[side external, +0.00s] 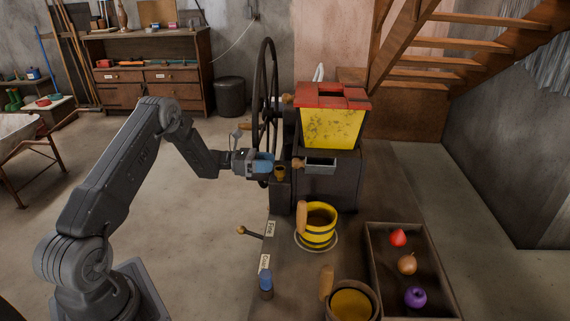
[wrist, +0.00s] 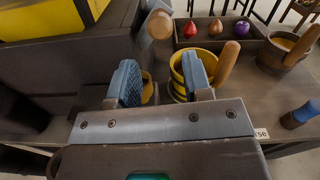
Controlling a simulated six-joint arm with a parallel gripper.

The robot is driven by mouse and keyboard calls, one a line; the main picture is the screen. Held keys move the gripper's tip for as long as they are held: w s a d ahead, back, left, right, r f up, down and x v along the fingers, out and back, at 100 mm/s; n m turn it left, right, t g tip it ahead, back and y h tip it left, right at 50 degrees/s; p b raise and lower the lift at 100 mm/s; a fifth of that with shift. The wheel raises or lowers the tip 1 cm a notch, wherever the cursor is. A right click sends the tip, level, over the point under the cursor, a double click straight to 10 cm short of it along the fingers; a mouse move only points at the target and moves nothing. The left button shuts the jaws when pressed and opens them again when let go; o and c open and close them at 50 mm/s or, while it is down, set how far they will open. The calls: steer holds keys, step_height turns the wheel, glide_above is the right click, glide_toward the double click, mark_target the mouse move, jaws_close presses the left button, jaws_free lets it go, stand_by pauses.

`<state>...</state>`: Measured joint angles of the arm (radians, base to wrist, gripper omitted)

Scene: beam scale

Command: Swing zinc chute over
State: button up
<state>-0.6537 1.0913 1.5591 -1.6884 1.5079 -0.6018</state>
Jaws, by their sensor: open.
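The zinc chute (side external: 320,165) shows as a grey metal lip under the yellow hopper (side external: 332,128), on the front of the dark mill body. A round wooden knob (side external: 298,163) sits at its left end; a wooden knob also shows at the top of the wrist view (wrist: 160,25). My gripper (side external: 268,163) is left of that knob, apart from it, with blue-padded fingers. In the wrist view my gripper (wrist: 160,82) is open and empty. A small brass cup (side external: 280,173) is close by the fingertips, and shows beyond them in the wrist view (wrist: 147,88).
A black-and-yellow mug (side external: 318,235) stands on a round plate below the chute. Another mug (side external: 352,303) and a tray (side external: 440,285) with red, brown and purple items are nearer. A large wheel (side external: 264,105) rises behind my gripper. A knobbed lever (side external: 241,230) juts from the bench's left edge.

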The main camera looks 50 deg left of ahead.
steer(key=v, duration=0.4)
steer(key=shift+s+a, duration=0.3)
